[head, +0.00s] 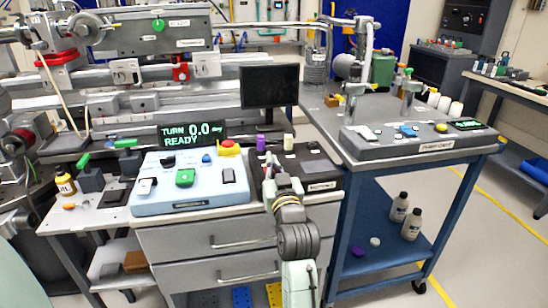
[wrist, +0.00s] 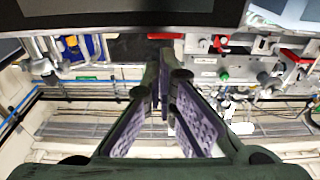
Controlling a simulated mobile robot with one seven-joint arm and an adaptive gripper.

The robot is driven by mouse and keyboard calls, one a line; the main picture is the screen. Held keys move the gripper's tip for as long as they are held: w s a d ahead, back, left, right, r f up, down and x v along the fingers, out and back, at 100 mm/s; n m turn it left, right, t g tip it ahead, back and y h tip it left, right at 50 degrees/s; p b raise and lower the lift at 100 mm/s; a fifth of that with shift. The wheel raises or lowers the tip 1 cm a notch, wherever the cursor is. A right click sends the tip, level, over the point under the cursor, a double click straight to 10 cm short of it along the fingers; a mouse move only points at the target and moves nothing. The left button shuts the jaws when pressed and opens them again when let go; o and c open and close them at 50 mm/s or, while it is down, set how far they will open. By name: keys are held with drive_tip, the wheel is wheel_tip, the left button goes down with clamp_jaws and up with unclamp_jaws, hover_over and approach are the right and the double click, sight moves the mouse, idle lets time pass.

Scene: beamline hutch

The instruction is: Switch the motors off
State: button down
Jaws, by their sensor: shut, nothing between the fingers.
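A pale blue control box (head: 195,202) stands on the bench in the head view, left of my gripper. Labels beside the controls are too small to read. My gripper (head: 268,165) is right of the box, apart from it. In the wrist view my gripper (wrist: 164,72) is shut and empty.
A black monitor (head: 269,86) stands behind. A blue cart (head: 420,160) at the right carries a grey panel (head: 400,142) with blue and yellow buttons.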

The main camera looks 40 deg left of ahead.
drive_tip(key=shift+s+d+f, duration=0.1)
drive_tip(key=shift+f, duration=0.45)
